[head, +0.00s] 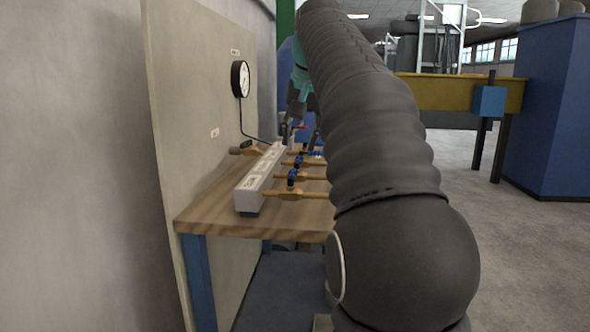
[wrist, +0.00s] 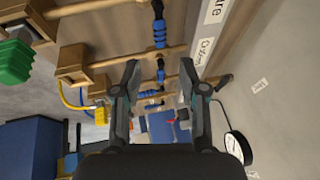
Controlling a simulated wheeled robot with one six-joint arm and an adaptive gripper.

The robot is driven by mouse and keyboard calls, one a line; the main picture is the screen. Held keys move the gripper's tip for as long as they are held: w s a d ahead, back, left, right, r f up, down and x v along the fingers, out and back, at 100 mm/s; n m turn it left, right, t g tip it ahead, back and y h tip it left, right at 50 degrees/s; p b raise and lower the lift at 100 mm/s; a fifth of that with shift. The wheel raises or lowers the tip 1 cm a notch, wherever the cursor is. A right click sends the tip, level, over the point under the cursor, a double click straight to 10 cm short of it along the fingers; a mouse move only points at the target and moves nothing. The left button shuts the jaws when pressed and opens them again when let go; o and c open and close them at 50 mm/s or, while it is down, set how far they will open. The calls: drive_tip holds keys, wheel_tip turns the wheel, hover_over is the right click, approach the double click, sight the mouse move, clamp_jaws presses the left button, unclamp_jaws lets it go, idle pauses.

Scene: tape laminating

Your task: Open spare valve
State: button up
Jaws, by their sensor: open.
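Several brass valves with blue handles sit along a pale grey manifold block (head: 262,180) on a wooden bench (head: 205,213). The nearest valve handle (head: 292,177) is plain in the head view. I cannot read which valve is marked spare. In the wrist view, blue handles (wrist: 160,34) line up from the top towards the space between my fingers. My gripper (wrist: 160,78) is open, and I see nothing held in it. In the head view it is near the far end of the manifold, partly hidden by my arm. A small red part shows near it.
A pressure gauge (head: 240,79) is on the upright panel (head: 195,120) left of the bench; it also shows in the wrist view (wrist: 237,147). A green ribbed part (wrist: 15,62) and yellow hose (wrist: 72,100) lie left in the wrist view.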

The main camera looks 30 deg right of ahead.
sight(294, 170)
drive_tip(key=b+x, duration=0.1)
drive_tip(key=x, duration=0.7)
drive_tip(key=shift+b, duration=0.3)
drive_tip(key=shift+s, duration=0.1)
clamp_jaws()
